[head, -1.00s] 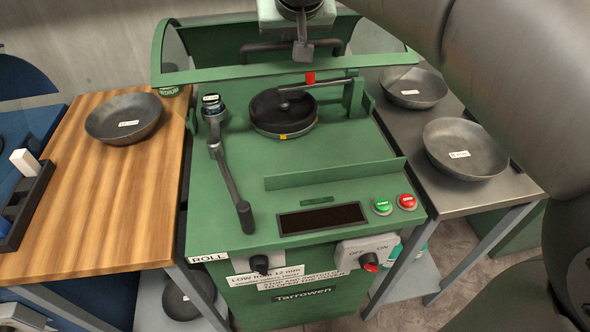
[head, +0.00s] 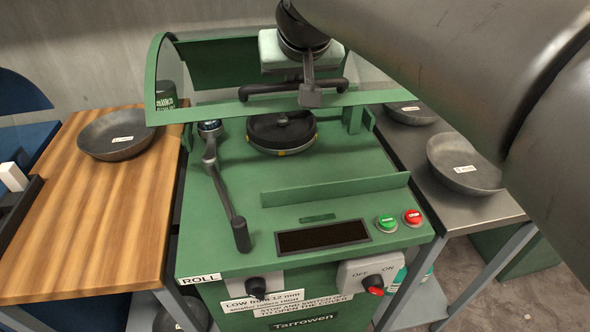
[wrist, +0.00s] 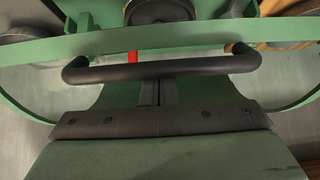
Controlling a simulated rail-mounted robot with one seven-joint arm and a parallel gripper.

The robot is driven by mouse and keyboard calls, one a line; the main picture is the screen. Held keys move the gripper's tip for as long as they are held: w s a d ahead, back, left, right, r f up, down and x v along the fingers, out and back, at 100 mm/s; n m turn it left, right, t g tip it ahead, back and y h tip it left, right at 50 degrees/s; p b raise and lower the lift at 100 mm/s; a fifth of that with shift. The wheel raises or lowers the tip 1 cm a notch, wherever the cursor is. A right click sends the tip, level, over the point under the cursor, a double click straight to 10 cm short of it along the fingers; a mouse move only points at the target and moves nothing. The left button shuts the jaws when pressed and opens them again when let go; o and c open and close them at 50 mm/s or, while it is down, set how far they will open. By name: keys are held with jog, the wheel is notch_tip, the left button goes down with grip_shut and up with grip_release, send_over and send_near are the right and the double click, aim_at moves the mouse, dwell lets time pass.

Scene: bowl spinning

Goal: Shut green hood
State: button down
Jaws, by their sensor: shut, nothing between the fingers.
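The green hood (head: 205,108) of the forming machine stands partly open, with clear side panels and a front rim above the bed. Its black bar handle (head: 268,90) runs along the front and also shows across the wrist view (wrist: 200,68). My gripper (head: 310,98) is shut and empty, at the handle's middle. In the wrist view its closed fingers (wrist: 157,92) reach up to the bar, which hides their tips. I cannot tell whether they touch it. Below the rim is a black round disc (head: 282,135) on the bed.
A lever (head: 225,190) stands at the bed's left. A low green ledge (head: 335,190) crosses the front, with green (head: 386,222) and red (head: 412,217) buttons nearby. One bowl (head: 117,133) is on the wooden table; others, including one bowl (head: 463,165), are on the steel table.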

jog(key=s+d+f+b, duration=0.1)
jog(key=s+f+b, duration=0.5)
jog(key=shift+b, duration=0.3)
dwell(0.4)
jog(key=shift+d, duration=0.1)
jog(key=shift+r, duration=0.15)
notch_tip(320, 180, up, 10)
jog(key=p, duration=0.8)
jog(key=shift+w+p, duration=0.3)
jog(key=shift+w, duration=0.1)
